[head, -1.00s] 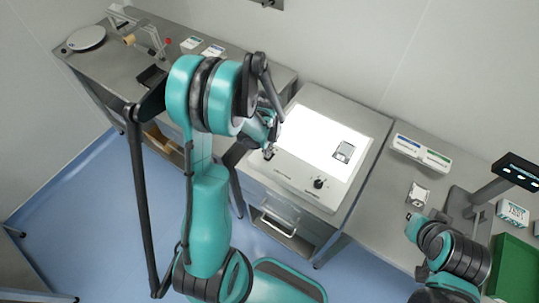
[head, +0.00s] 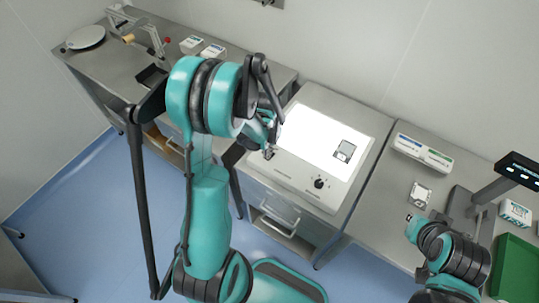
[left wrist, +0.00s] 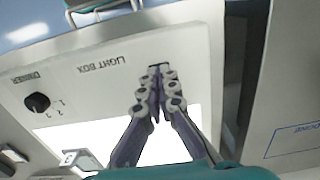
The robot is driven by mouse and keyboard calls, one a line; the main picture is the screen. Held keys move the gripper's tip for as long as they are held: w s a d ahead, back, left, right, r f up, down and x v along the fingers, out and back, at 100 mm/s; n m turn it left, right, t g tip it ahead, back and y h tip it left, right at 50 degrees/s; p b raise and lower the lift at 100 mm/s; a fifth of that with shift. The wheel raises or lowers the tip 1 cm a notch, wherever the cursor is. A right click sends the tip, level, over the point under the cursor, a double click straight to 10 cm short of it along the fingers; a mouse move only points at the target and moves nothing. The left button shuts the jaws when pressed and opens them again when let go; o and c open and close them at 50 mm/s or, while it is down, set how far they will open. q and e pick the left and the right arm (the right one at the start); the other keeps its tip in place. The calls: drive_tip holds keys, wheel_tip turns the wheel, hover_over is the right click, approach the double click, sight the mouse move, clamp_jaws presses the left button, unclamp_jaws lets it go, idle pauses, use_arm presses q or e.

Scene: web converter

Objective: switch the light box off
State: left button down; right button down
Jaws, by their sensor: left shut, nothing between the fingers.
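The light box (head: 340,108) is a white-grey unit with a brightly lit panel. Its front strip carries a black dimmer knob (head: 319,183), and the knob also shows in the left wrist view (left wrist: 38,102). My left gripper (head: 268,153) is over the left end of this strip. In the left wrist view its fingers (left wrist: 160,68) are shut together, empty, with the tips at the strip beside the "LIGHT BOX" lettering. A small dark part shows at the tips; the switch itself is largely hidden there, and contact cannot be told. My right gripper (head: 411,219) is small and unclear at the right.
A small framed piece (head: 344,151) lies on the lit panel. A drawer with a handle (head: 278,224) is below the box. The right bench holds a white-blue-green box (head: 422,153), a small white item (head: 420,195) and a green tray (head: 514,268).

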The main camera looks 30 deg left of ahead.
use_arm(q)
drive_tip(key=shift+f+b, duration=0.45)
drive_tip(key=shift+f, duration=0.05)
drive_tip(key=shift+r, duration=0.1)
drive_tip(key=shift+r+p, duration=2.3)
drive_tip(key=shift+r, duration=1.2)
drive_tip(key=s+d+f+n+t+b, duration=0.1)
drive_tip(key=s+d+t+b, duration=0.6)
drive_tip(key=b, duration=1.2)
drive_tip(key=shift+s+d+f+b, duration=0.4)
drive_tip(key=shift+s+d+f, duration=0.15)
drive_tip(key=shift+s+d, duration=1.4)
